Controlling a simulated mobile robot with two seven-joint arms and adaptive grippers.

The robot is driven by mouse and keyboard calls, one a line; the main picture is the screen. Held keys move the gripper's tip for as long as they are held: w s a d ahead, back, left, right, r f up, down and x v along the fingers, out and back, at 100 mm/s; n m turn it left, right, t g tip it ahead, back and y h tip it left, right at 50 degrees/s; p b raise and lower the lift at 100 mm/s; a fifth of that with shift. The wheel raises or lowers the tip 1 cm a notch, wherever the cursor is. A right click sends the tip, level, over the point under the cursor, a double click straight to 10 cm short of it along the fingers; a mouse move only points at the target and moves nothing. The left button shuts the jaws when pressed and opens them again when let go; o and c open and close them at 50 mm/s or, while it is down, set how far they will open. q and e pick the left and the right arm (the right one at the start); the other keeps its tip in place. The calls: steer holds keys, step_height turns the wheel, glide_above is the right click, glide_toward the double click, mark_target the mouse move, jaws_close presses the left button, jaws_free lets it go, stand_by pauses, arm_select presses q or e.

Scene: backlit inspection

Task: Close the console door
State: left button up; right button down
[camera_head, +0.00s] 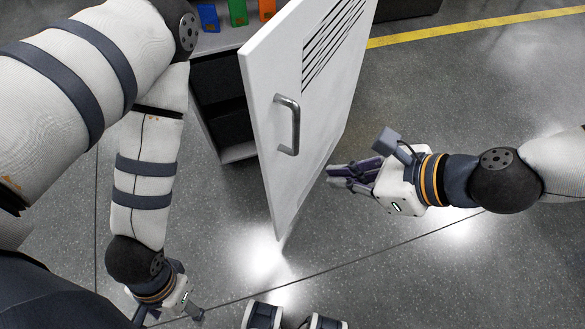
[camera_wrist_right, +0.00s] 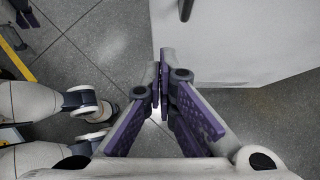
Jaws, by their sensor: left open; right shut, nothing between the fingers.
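The console door (camera_head: 330,110) is white, with a grey bar handle (camera_head: 288,125) and dark vent slots; it stands wide open. The console (camera_head: 237,153) is behind it to the left, its dark interior partly exposed and partly hidden by the door. My right gripper (camera_head: 332,175) is shut and empty, its fingertips close to the door's lower right part; I cannot tell if they touch. In the right wrist view its purple-padded fingers (camera_wrist_right: 161,78) meet below a white panel, likely the door (camera_wrist_right: 235,50). My left gripper (camera_head: 192,306) is open, low at the left, away from the door.
Blue (camera_head: 208,17), green (camera_head: 238,12) and orange (camera_head: 267,9) items stand on the console top. A dark box (camera_head: 405,6) is at the back, near a yellow floor line (camera_head: 470,30).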

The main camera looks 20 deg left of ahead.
steer(key=b, duration=0.1)
glide_toward(271, 171)
step_height(271, 171, down, 4)
arm_select(q)
steer(key=shift+s+f+g, duration=0.3)
steer(key=shift+s+f, duration=0.35)
steer(key=shift+f, duration=0.1)
arm_select(e)
steer(key=shift+w+a+r, duration=0.15)
steer(key=shift+w+a, duration=0.1)
steer(key=shift+a, duration=0.55)
steer(key=shift+w+a+r, duration=0.15)
steer(key=shift+w+a, duration=0.05)
steer(key=shift+a, duration=0.6)
